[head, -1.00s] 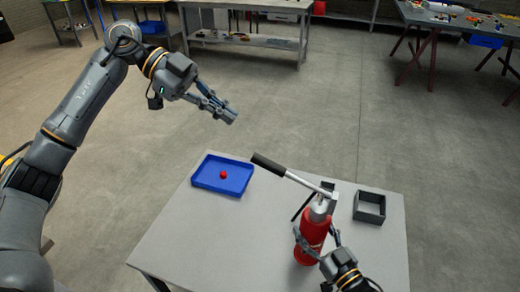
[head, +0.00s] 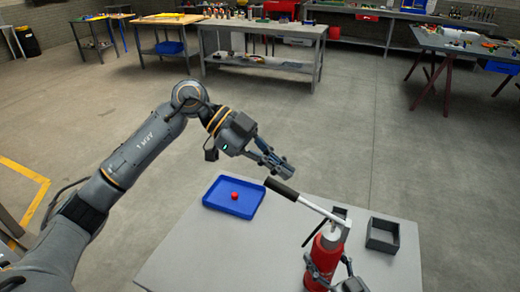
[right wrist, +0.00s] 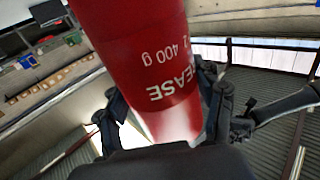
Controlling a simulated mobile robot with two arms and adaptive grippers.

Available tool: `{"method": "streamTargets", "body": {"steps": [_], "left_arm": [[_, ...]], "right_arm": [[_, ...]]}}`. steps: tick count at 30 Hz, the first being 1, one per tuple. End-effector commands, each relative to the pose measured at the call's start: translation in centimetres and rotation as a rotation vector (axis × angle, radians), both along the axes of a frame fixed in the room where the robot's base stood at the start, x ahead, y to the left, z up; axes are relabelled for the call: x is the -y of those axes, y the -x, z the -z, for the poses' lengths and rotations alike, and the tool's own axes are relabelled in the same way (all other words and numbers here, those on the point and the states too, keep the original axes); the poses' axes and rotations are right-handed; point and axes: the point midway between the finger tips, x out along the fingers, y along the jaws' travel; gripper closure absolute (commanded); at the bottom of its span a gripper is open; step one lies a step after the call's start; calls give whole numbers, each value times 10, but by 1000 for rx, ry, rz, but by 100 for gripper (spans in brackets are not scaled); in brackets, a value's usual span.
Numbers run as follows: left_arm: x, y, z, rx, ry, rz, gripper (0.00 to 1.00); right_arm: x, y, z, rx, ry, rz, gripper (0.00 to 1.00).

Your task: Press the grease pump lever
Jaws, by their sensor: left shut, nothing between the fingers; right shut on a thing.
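The red grease pump (head: 324,256) stands at the front right of the grey table in the head view. Its silver lever (head: 318,207) slopes up to the left and ends in a black handle (head: 281,188). My left gripper (head: 282,168) is shut and empty, just above the handle end; I cannot tell whether they touch. My right gripper (head: 326,277) is shut around the red body, partly cut off by the bottom edge. In the right wrist view, its fingers (right wrist: 165,112) lie on both sides of the red cylinder (right wrist: 135,45), which shows grease lettering.
A blue tray (head: 215,205) with a small red ball (head: 235,196) lies left of the pump on the table (head: 190,255). An open dark square box (head: 382,235) stands right of the pump. Workbenches (head: 262,60) stand far back, with clear floor between.

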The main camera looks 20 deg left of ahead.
Motion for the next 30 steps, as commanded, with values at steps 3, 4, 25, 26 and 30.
{"method": "streamTargets", "body": {"steps": [3,4,25,26,30], "left_arm": [[-10,-5,18,-6,-1,-8,100],[-11,-6,21,-7,-1,-8,100],[-17,-8,37,-6,19,-6,100],[-18,-9,39,-8,28,-6,100],[-23,-8,52,-15,90,-6,100]], "right_arm": [[1,-1,0,1,1,1,95],[1,-1,0,1,1,1,95],[0,-1,0,1,1,1,95],[0,-1,0,1,1,1,95],[0,-1,0,1,0,1,95]]}}
